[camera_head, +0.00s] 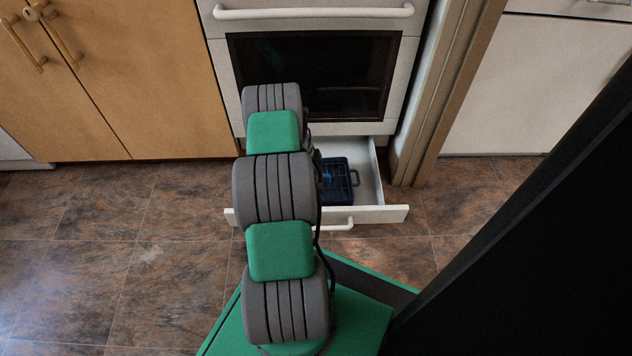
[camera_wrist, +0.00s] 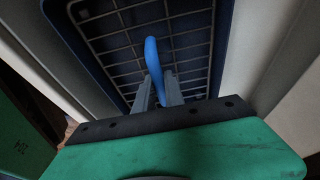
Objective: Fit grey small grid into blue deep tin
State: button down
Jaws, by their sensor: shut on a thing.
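The blue deep tin (camera_head: 355,178) is in the open drawer under the oven, partly hidden by my arm. Its dark blue wall also shows in the wrist view (camera_wrist: 62,32). The grey small grid (camera_wrist: 188,52) shows as thin crossing bars inside the tin's outline; whether it is fully seated cannot be told. A bright blue handle-like piece (camera_wrist: 152,58) stands over the grid. My gripper (camera_wrist: 158,88) is shut on this blue piece, above the grid. How the piece joins the grid is unclear. In the head view my gripper is hidden behind my arm.
The white drawer (camera_head: 385,214) is pulled out, with its pale wall close beside the tin. The oven (camera_head: 312,75) stands above it. A wooden cabinet (camera_head: 130,80) is at left and a brown post (camera_head: 440,100) at right. The tiled floor (camera_head: 110,270) is clear at left.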

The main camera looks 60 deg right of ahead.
jog(key=shift+f, duration=0.45)
jog(key=c, duration=1.4)
grip_release()
